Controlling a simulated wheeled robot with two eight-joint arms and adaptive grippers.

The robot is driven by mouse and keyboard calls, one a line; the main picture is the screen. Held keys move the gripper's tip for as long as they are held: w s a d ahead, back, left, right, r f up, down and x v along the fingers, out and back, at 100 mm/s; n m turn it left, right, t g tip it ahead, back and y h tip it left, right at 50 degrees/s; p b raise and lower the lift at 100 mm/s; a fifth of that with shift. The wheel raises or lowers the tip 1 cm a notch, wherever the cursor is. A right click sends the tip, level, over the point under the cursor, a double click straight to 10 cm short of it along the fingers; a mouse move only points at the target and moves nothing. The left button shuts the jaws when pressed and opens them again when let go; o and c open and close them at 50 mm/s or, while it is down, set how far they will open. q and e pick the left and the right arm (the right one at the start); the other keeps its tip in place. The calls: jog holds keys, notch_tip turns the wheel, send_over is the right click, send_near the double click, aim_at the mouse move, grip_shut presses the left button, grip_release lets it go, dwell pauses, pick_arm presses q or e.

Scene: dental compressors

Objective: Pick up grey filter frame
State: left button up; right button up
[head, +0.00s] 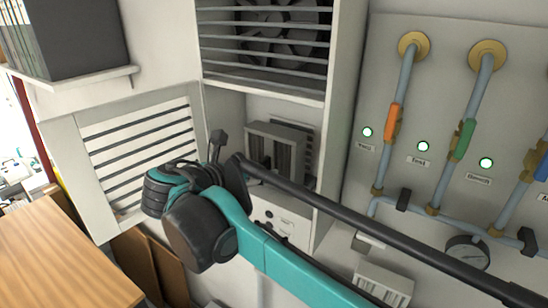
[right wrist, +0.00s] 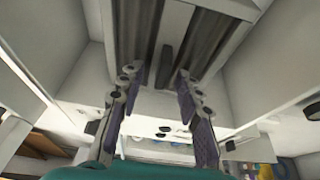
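The grey filter frame (head: 262,133) stands upright in the open cabinet bay below the fan grille. In the right wrist view the filter frame (right wrist: 148,28) fills the upper middle, with dark panels and a small dark tab at its lower middle. My right gripper (right wrist: 160,78) is open, its two fingers apart and pointing at the lower part of the frame. I see nothing held between them, and cannot tell whether they touch the frame. In the head view my right arm crosses in front of the bay and hides the frame's lower part. My left gripper is not in view.
A louvred door (head: 68,150) stands open left of the bay. The fan grille (head: 265,50) is above it. Pipes with coloured valves and a gauge (head: 467,254) are on the right wall. A wooden table (head: 60,255) is at lower left.

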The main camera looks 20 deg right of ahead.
jog(key=shift+d, duration=0.1)
grip_shut()
jog(key=shift+r, duration=0.1)
